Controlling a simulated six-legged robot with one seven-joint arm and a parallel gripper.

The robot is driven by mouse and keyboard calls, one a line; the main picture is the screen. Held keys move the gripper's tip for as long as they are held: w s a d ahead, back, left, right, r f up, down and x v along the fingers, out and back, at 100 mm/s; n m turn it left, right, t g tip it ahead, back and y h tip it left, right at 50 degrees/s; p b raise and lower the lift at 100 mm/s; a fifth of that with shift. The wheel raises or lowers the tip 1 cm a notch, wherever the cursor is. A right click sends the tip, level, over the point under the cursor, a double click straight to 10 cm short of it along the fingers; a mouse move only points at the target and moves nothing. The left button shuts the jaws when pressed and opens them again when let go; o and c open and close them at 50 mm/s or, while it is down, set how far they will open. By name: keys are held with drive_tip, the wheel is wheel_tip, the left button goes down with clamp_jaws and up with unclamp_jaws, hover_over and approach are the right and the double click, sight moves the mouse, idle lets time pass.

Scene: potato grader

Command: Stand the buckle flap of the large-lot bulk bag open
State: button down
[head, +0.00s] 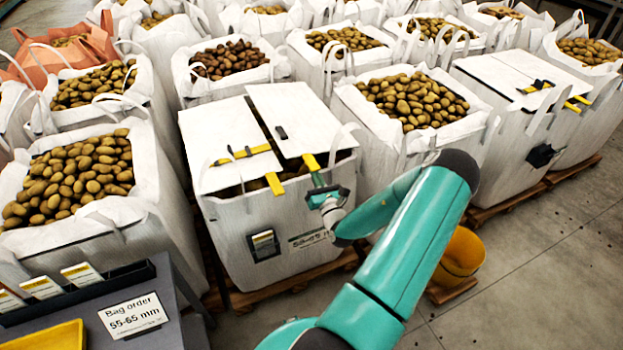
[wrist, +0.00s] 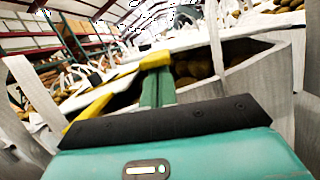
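A white bulk bag (head: 228,228) with a two-part white lid stands in front of me, its label plate partly readable. Its right flap (head: 296,112) slopes up at the near edge, leaving a dark gap above the rim; potatoes show under it in the wrist view. Its left flap (head: 222,130) lies nearly flat, with a black-and-yellow buckle (head: 241,155) and a yellow tab (head: 274,183). My gripper (head: 314,176) is at the right flap's yellow tab (head: 310,161). In the wrist view my green fingers (wrist: 157,88) look closed on this tab (wrist: 156,61).
Another lidded bag (head: 530,135) with buckles stands to the right. Open potato bags surround the front bag on its left, right and back. A grey stand with a "Bag order 55-65 mm" sign (head: 133,316) is at lower left.

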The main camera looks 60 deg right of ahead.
wheel_tip(320, 180, up, 10)
drive_tip(key=s+d+m, duration=0.1)
drive_tip(key=d+m, duration=0.1)
drive_tip(key=m, duration=0.1)
drive_tip(key=shift+s+d+g+h, duration=0.2)
drive_tip(key=shift+d+g+h, duration=0.1)
drive_tip(key=shift+g+h, duration=0.1)
drive_tip(key=shift+f, duration=0.25)
